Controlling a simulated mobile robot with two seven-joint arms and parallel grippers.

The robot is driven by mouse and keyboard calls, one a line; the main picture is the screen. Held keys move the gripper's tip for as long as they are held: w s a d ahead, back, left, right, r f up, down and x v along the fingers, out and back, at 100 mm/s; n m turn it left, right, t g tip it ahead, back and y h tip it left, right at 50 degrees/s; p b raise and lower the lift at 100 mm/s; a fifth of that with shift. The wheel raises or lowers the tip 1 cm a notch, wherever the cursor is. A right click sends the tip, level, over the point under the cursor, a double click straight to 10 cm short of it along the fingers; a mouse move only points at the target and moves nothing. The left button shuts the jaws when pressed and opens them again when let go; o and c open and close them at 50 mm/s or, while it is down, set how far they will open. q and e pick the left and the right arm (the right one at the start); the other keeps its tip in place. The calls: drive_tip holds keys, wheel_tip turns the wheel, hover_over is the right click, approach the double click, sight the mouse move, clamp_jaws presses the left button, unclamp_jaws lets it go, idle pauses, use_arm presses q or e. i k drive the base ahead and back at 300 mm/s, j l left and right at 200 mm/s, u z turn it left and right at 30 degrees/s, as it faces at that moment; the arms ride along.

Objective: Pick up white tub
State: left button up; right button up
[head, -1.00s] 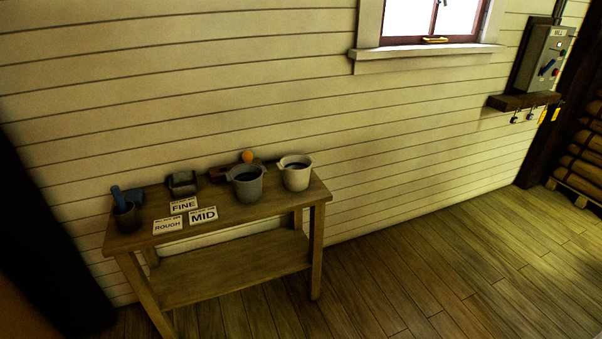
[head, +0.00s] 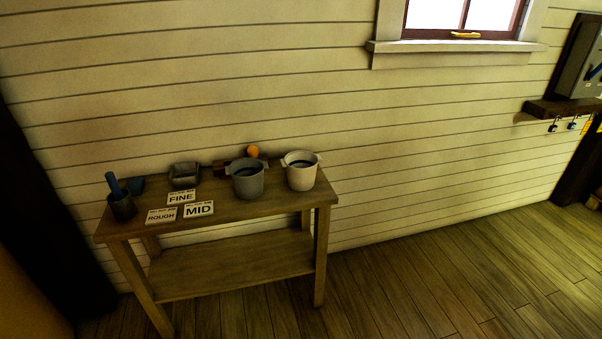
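The white tub (head: 301,175) stands upright at the right end of the wooden table (head: 275,202). It is a pale, cream-white pail with small side lugs and a dark inside. A grey tub (head: 248,182) of like shape stands just to its left, very close to it. Neither of my grippers is in the head view.
Signs reading FINE (head: 181,197), MID (head: 199,209) and ROUGH (head: 161,216) lie on the table. A dark cup (head: 122,207) with a blue handle, a grey box (head: 185,172) and an orange ball (head: 253,151) are there too. The floor (head: 430,280) at right is clear.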

sight(301, 166)
drive_tip(key=u, duration=1.1)
drive_tip(key=i+l+u, duration=0.15)
drive_tip(key=l+u, duration=0.25)
drive_tip(key=i+l+u, duration=0.1)
drive_tip(key=l+u, duration=0.25)
drive_tip(key=l, duration=0.25)
drive_tip(key=l+u, duration=0.4)
drive_tip(key=l, duration=0.15)
drive_tip(key=l+u, duration=0.35)
drive_tip(key=l, duration=0.2)
